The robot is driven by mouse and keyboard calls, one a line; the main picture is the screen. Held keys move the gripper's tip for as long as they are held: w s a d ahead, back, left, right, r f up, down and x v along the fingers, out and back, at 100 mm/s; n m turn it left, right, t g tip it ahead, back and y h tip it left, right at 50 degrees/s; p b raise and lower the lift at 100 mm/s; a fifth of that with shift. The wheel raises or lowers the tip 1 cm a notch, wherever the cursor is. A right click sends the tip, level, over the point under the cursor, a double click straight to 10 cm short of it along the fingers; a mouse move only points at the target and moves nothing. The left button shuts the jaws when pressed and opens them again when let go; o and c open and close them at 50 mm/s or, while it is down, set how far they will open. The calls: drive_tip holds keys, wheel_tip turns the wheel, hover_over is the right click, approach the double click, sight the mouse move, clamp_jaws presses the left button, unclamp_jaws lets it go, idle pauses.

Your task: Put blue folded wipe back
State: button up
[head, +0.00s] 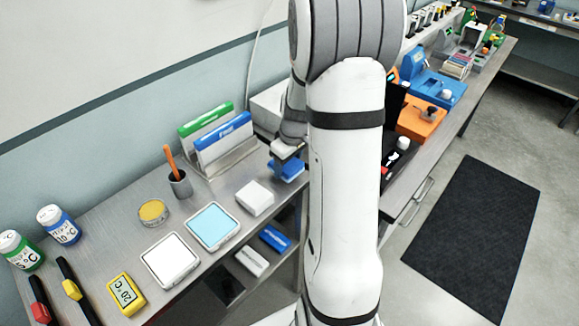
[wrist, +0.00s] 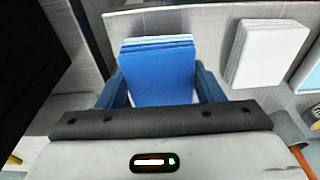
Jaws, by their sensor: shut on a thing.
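The blue folded wipe (wrist: 158,72) is a thick layered stack with paler blue edges along its far side. My gripper (wrist: 163,88) is shut on it, with one blue finger against each side. In the head view, the blue wipe (head: 289,170) shows below my gripper (head: 286,154), just left of my arm and right of the white folded wipe. I cannot tell whether it touches the bench top. The white folded wipe (head: 255,198) lies flat on the bench; it also shows in the wrist view (wrist: 268,53), apart from the blue one.
A light-blue tray (head: 213,226) and a white tray (head: 171,260) lie to the left. A blue box (head: 275,237) and a white box (head: 252,261) sit below the bench edge.

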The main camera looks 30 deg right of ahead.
drive_tip(key=shift+f, duration=1.35)
drive_tip(key=o, duration=1)
